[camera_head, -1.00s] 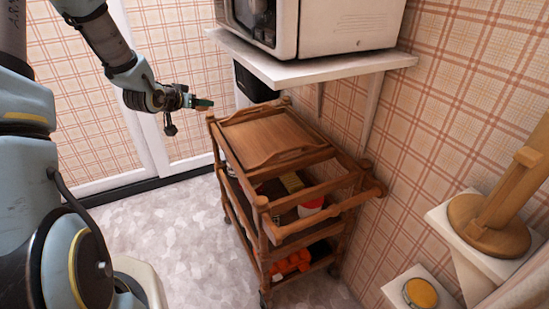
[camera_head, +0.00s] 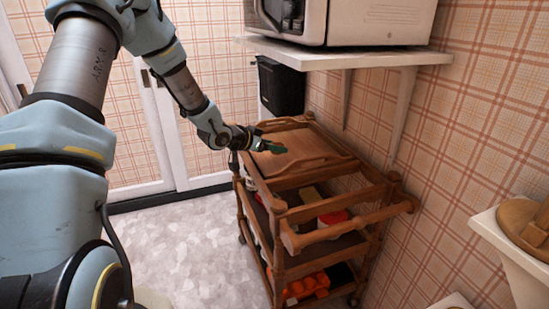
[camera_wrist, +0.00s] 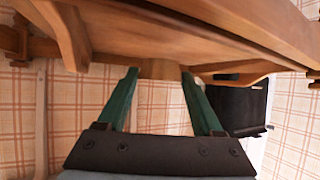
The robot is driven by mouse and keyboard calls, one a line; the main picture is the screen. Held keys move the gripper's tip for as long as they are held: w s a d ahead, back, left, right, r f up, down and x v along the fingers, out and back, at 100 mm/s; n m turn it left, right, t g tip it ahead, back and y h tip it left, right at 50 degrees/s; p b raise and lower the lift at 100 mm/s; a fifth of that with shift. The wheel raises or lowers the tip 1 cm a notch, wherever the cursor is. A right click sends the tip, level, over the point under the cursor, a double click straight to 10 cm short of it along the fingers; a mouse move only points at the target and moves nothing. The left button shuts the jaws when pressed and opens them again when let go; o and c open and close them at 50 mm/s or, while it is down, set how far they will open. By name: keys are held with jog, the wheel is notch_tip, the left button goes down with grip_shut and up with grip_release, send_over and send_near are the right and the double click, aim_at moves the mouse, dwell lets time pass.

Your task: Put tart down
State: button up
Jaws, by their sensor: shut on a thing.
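My gripper (camera_head: 272,148) reaches over the top tray of the wooden cart (camera_head: 305,143), near its left side. In the wrist view, the two green fingers of my gripper (camera_wrist: 160,75) stand apart with a small tan, round-edged piece, apparently the tart (camera_wrist: 160,69), between their tips. The gripper is shut on it. Most of the tart is hidden, and it cannot be made out in the head view. The wooden tray (camera_wrist: 190,25) fills the top of the wrist view close to the tart; I cannot tell whether they touch.
A white shelf (camera_head: 345,59) with a microwave (camera_head: 365,22) hangs above the cart's back. A black bin (camera_head: 281,86) is at the far end. The cart has raised rails and handles; its lower shelves hold red and orange items (camera_head: 308,285). Floor to the left is clear.

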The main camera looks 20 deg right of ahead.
aim_at(273, 153)
jog(key=shift+f, duration=1.8)
jog(key=shift+f, duration=0.1)
jog(key=o, duration=1.4)
jog(key=shift+a+r, duration=0.1)
jog(key=shift+r, duration=0.1)
jog(key=v, duration=1.2)
jog(key=shift+f+p, duration=0.1)
jog(key=shift+p, duration=0.25)
